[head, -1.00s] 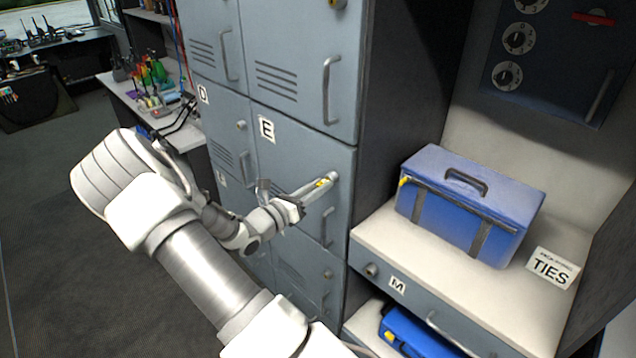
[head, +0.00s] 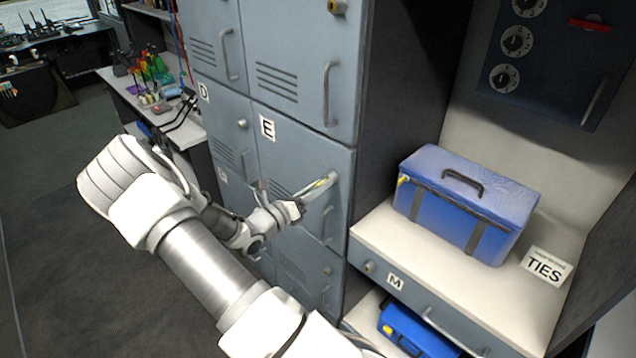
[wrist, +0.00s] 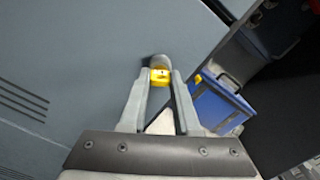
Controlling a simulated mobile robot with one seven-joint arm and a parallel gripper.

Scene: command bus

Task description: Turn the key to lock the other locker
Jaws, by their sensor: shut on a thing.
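The locker marked E (head: 300,160) is a grey-blue door with vent slots and a handle, and it looks shut. My gripper (head: 322,184) reaches the lock at the upper right of that door. In the wrist view, my gripper (wrist: 160,82) has its two fingers closed around a yellow key (wrist: 159,76). The key sits at the round lock (wrist: 158,61) on the door. My fingers hide part of the key, and its exact angle is hard to tell. The locker marked D (head: 222,125) is to the left, also shut, with its own lock (head: 242,124).
To the right, a blue case (head: 465,200) stands on a white counter (head: 375,235) beside a TIES sign (head: 546,266). A drawer marked M (head: 415,300) is below it, with another blue case (head: 415,330) lower down. Open floor (head: 60,230) lies left.

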